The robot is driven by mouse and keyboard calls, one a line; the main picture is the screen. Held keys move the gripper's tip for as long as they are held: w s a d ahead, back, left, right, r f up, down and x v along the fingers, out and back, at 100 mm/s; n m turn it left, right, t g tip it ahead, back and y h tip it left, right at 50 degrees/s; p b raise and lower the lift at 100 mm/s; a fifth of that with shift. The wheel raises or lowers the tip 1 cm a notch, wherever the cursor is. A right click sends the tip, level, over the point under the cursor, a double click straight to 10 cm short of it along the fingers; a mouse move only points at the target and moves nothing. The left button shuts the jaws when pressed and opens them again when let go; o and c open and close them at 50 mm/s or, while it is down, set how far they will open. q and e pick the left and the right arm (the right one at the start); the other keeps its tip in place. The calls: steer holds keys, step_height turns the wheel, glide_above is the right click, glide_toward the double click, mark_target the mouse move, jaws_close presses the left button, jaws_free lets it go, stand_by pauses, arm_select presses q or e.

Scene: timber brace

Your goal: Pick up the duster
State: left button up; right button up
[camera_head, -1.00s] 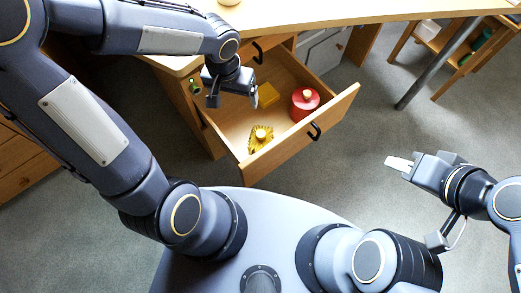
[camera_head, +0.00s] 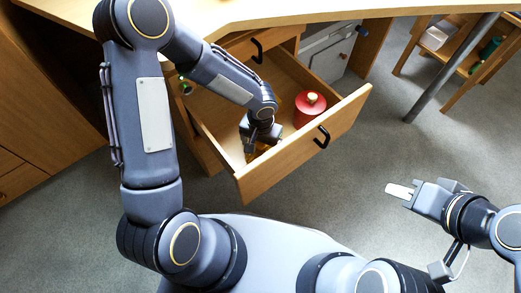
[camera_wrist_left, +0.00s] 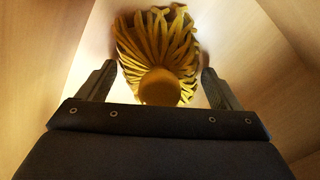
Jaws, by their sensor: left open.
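The yellow duster (camera_wrist_left: 158,45), with a fringe of strands and a round knob, lies in the open drawer (camera_head: 305,152). In the left wrist view my left gripper (camera_wrist_left: 157,80) is open, with one finger on each side of the knob and gaps between fingers and knob. In the head view my left gripper (camera_head: 262,147) is down inside the drawer and hides most of the duster; only a bit of yellow shows beneath it. My right gripper (camera_head: 400,190) is out over the floor at the right, away from the drawer; its opening is unclear.
A red round container (camera_head: 309,110) stands in the drawer, right of my left gripper. A yellow block behind it is mostly hidden by my arm. The drawer walls surround my left gripper closely. The desk top (camera_head: 290,10) overhangs behind.

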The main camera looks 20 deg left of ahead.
arm_select(q)
steer(key=shift+f, duration=0.2)
steer(key=c, duration=1.2)
step_height(320, 180, up, 10)
steer(key=p, duration=0.4)
